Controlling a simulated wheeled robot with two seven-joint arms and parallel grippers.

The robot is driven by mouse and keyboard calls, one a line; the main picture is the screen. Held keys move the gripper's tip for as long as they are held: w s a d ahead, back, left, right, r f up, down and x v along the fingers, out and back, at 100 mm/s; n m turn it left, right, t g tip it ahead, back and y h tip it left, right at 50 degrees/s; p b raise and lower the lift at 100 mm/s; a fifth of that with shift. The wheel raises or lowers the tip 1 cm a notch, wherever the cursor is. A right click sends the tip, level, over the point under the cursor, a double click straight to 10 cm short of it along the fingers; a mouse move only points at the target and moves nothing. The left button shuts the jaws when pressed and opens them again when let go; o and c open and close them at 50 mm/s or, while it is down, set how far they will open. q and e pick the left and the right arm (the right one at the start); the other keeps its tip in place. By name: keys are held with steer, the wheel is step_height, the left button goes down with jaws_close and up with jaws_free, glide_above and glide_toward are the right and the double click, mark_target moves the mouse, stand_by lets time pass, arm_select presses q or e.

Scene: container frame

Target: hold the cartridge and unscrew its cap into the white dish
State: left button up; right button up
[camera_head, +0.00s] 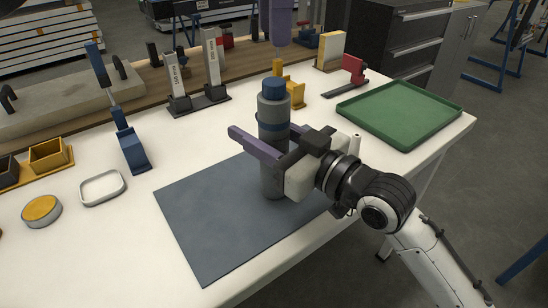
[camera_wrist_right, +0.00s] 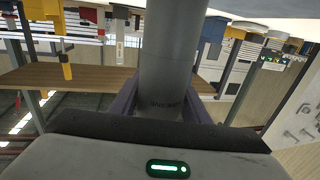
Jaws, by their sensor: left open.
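The grey cartridge (camera_head: 272,182) stands upright on the dark mat (camera_head: 215,225), with its blue cap (camera_head: 274,88) on top and a blue band lower down. My right gripper (camera_head: 262,146) comes in level from the right, its purple fingers on either side of the cartridge body. In the right wrist view the cartridge (camera_wrist_right: 166,60) stands between both fingers, which look shut on it. The white dish (camera_head: 103,188) lies empty at the left.
A round yellow-topped tin (camera_head: 42,211) is left of the dish. A blue stand (camera_head: 131,148), upright grey tools (camera_head: 212,72) and a yellow holder (camera_head: 291,90) line the back. A green tray (camera_head: 400,113) is at the right. The mat's left half is clear.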

mark_target(274, 81)
jaws_close()
arm_select(q)
steer(key=m, duration=0.4)
steer(key=shift+m, duration=0.4)
steer(key=m, duration=1)
steer(key=shift+m, duration=0.4)
steer(key=m, duration=0.6)
steer(key=shift+f+m, duration=0.4)
steer(key=shift+f, duration=3.65)
